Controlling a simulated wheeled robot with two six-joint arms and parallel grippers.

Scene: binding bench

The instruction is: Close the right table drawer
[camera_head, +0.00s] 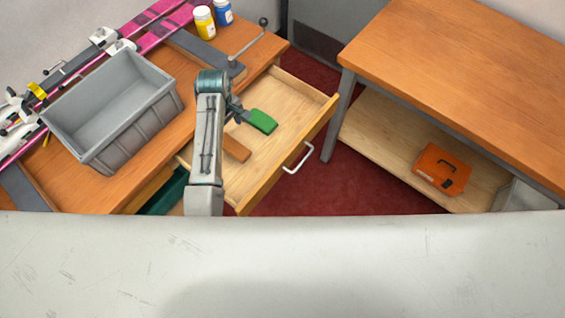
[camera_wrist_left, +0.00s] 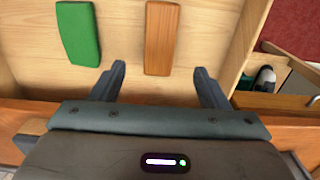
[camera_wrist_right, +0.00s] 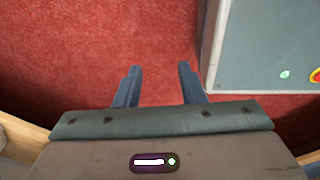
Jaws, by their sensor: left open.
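The right table drawer (camera_head: 283,95) is pulled out from the wooden bench. Its pale metal handle (camera_head: 298,158) is on the front panel. Inside lie a green block (camera_head: 263,121) and an orange-brown block (camera_head: 236,148); both also show in the left wrist view, the green one (camera_wrist_left: 78,33) left of the brown one (camera_wrist_left: 159,36). My left gripper (camera_head: 238,110) is above the drawer interior, open and empty. In the left wrist view (camera_wrist_left: 159,72) its fingers are spread below the brown block. My right gripper (camera_wrist_right: 160,72) is open and empty over red carpet; it is not in the head view.
A grey crate (camera_head: 112,105), pink skis (camera_head: 160,25), a yellow-labelled bottle (camera_head: 204,22) and a blue bottle (camera_head: 223,12) are on the bench. A second table (camera_head: 470,60) stands right, with an orange case (camera_head: 442,168) on its shelf. Red carpet (camera_head: 350,180) lies between them.

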